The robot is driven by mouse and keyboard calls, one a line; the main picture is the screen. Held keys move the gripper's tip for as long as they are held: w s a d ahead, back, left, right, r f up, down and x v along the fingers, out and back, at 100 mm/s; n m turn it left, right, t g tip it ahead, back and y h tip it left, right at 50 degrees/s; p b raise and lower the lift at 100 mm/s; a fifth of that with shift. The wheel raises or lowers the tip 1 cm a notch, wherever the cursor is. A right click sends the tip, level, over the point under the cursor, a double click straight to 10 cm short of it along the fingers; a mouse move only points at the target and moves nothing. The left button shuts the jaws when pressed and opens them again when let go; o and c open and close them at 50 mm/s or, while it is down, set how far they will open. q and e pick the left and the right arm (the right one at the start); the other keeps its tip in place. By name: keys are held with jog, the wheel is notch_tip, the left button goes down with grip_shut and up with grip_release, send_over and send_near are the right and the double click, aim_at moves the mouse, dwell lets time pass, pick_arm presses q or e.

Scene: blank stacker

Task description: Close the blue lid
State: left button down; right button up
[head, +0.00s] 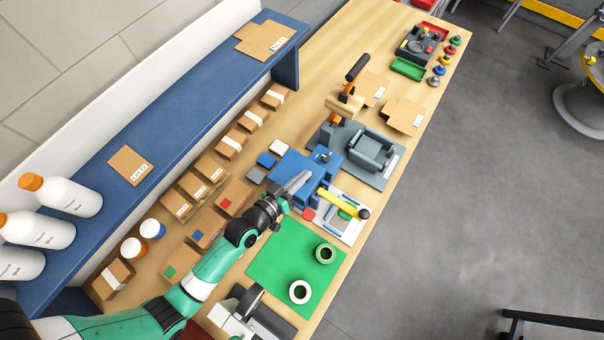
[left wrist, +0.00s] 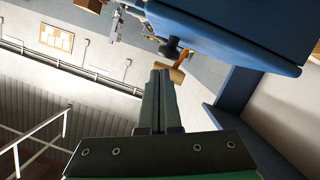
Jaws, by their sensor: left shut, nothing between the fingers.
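The blue lid and its body (head: 291,164) form a blue block on the bench, with a small dark knob (head: 320,154) near its far end. How far the lid is open is hard to tell in the head view. My left gripper (head: 305,176) is shut and empty, and its tip overlaps the right part of the blue block. In the left wrist view the blue part (left wrist: 240,30) fills the top right, with a dark knob on its left end. The shut fingers (left wrist: 163,75) point toward the knob, with a gap visible. My right gripper is not in view.
A yellow-handled tool (head: 340,203) lies on a white tray right of the block. A grey fixture (head: 370,150) stands beyond it. A green mat (head: 285,265) with two tape rolls is nearer. Several cardboard boxes line the left under a blue shelf (head: 180,125).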

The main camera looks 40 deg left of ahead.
pick_arm(q)
jog(key=r+p, duration=0.1)
jog(key=r, duration=0.1)
jog(key=s+r+p, duration=0.1)
jog(key=shift+a+r, duration=0.1)
jog(key=shift+r, duration=0.25)
jog(key=v, duration=0.8)
jog(key=shift+s+d, duration=0.4)
jog(key=shift+d, duration=0.1)
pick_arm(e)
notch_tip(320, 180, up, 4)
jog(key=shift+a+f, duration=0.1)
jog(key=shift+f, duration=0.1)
